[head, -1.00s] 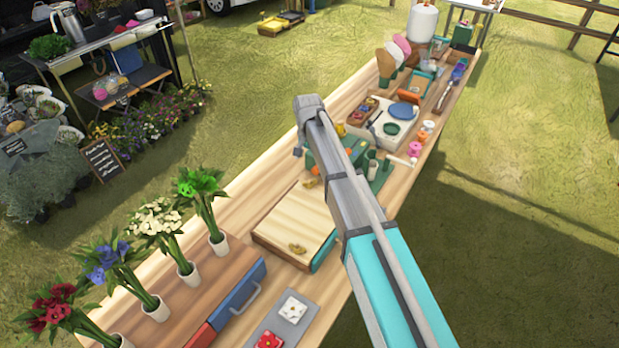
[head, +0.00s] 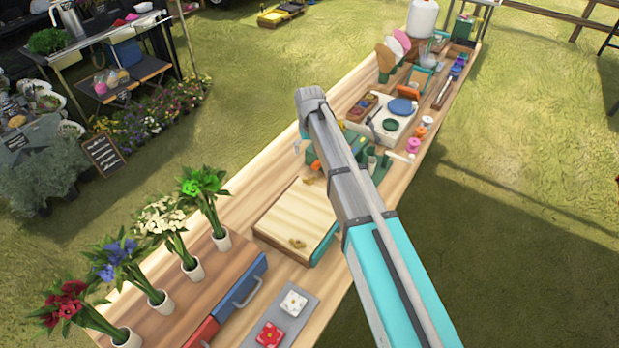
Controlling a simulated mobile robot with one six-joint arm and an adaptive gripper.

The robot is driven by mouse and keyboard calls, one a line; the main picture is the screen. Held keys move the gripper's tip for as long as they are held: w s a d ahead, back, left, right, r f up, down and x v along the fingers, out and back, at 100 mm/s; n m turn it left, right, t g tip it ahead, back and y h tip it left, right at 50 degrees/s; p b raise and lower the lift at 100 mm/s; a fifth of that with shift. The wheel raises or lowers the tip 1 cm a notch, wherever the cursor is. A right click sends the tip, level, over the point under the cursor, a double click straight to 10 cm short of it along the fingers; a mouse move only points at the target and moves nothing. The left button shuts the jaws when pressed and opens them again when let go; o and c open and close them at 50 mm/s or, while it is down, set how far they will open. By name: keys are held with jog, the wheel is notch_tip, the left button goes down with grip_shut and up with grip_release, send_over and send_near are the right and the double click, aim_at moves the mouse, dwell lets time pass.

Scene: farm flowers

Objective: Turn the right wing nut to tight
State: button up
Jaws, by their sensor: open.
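The flower press (head: 287,215) is a light wooden board with a teal edge, lying on the long table left of my arm. One brass wing nut (head: 297,243) sits near its front edge. Another brass wing nut (head: 308,181) sits near its far edge, close to my arm. The nuts are too small to tell how tight they are. My arm reaches up across the middle of the view and covers what lies behind it. My gripper does not show clearly; no fingertips can be made out.
Several flower bunches in white pots (head: 190,268) line the table's left side. A blue drawer front (head: 236,292) and a grey tray (head: 282,318) with two tiles are nearer. Green equipment (head: 372,163) and a white tray (head: 392,125) stand beyond my arm.

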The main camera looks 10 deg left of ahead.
aim_at(309, 178)
jog(key=shift+f, duration=0.2)
notch_tip(309, 178, down, 13)
jog(key=b, duration=1.3)
jog(key=shift+f+b, duration=0.15)
jog(key=shift+b, duration=0.2)
jog(key=shift+c, duration=0.3)
jog(key=c, duration=0.9)
jog(key=shift+c, duration=0.2)
